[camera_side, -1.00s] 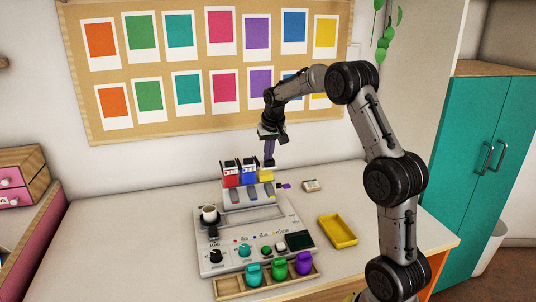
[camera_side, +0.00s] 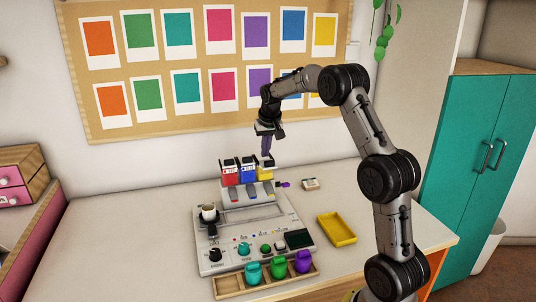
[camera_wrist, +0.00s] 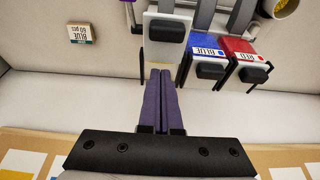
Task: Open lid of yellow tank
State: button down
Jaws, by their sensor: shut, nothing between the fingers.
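The yellow tank (camera_side: 265,175) stands at the right end of a row of three tanks at the back of the board. In the wrist view a pale panel with a black tab (camera_wrist: 167,30) fills its place beside the blue tank, and its yellow body is hidden there. I cannot tell for sure whether its lid is raised. My gripper (camera_side: 266,155) is shut and empty just above the yellow tank. In the wrist view its purple fingertips (camera_wrist: 160,72) are together at the panel's near edge; whether they touch it is unclear.
The blue tank (camera_wrist: 204,46) and red tank (camera_wrist: 238,48) stand close beside it, with black tabs. A small "BLUE 60 pcs" box (camera_wrist: 81,34) lies apart. A yellow tray (camera_side: 337,230) and coloured jars (camera_side: 279,267) stand further forward. The wall is behind.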

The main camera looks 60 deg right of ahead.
jog(key=v, duration=1)
jog(key=n+t+h, duration=0.2)
jog(key=n+h, duration=0.2)
jog(key=n, duration=2.7)
send_near(270, 167)
jog(key=s+d+r, duration=0.2)
jog(key=s, duration=0.1)
jog(key=s+a+n+t, duration=0.2)
jog(key=s+a+n, duration=0.1)
jog(key=a+n, duration=0.3)
jog(key=shift+m, duration=0.5)
jog(key=shift+w+d+r+x, duration=0.15)
jog(key=shift+w+r+x, duration=0.15)
jog(key=shift+x, duration=1.75)
jog(key=shift+w+d+r+x, duration=0.15)
jog(key=shift+r+x, duration=0.1)
jog(key=shift+x, duration=1.8)
jog(key=shift+w+d+r+x, duration=0.15)
jog(key=shift+w+r+x, duration=0.15)
jog(key=shift+x, duration=1.75)
